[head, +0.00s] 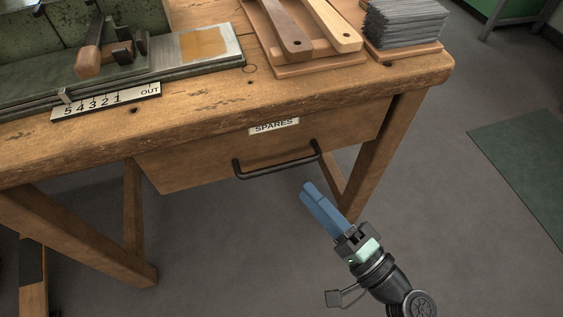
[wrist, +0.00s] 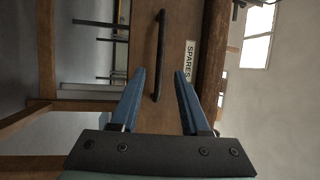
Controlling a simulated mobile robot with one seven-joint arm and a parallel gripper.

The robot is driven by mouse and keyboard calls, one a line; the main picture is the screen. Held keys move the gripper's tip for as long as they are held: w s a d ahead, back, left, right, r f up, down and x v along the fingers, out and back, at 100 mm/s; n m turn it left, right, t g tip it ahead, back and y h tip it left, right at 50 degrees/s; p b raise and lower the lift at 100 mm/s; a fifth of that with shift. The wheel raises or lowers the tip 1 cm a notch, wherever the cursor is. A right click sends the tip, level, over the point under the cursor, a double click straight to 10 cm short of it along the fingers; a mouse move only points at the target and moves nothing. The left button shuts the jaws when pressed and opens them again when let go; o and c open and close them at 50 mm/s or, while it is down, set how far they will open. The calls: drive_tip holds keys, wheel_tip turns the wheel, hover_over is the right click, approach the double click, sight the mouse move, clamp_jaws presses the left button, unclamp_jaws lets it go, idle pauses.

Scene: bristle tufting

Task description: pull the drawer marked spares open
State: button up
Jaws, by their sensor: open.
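The wooden drawer (head: 200,168) under the bench top carries a white SPARES label (head: 274,125) and a black bar handle (head: 277,167). The drawer front looks flush with the bench, so it appears shut. My gripper (head: 306,188) has blue fingers and is just below and in front of the handle's right end, apart from it. In the wrist view my gripper (wrist: 158,72) is open and empty, with the handle (wrist: 158,55) ahead between the two fingers. The label (wrist: 190,62) stands to the right there.
The bench top (head: 300,85) holds a green metal fixture with a number strip (head: 105,102), wooden brush handles (head: 300,30) on a tray, and a stack of grey bristles (head: 403,22). A bench leg (head: 385,150) stands right of the drawer. The floor in front is clear.

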sight(284, 164)
drive_tip(key=b+x, duration=0.1)
drive_tip(key=x, duration=0.7)
drive_tip(key=shift+w, duration=0.1)
drive_tip(key=shift+c, duration=0.2)
clamp_jaws()
idle(1.0)
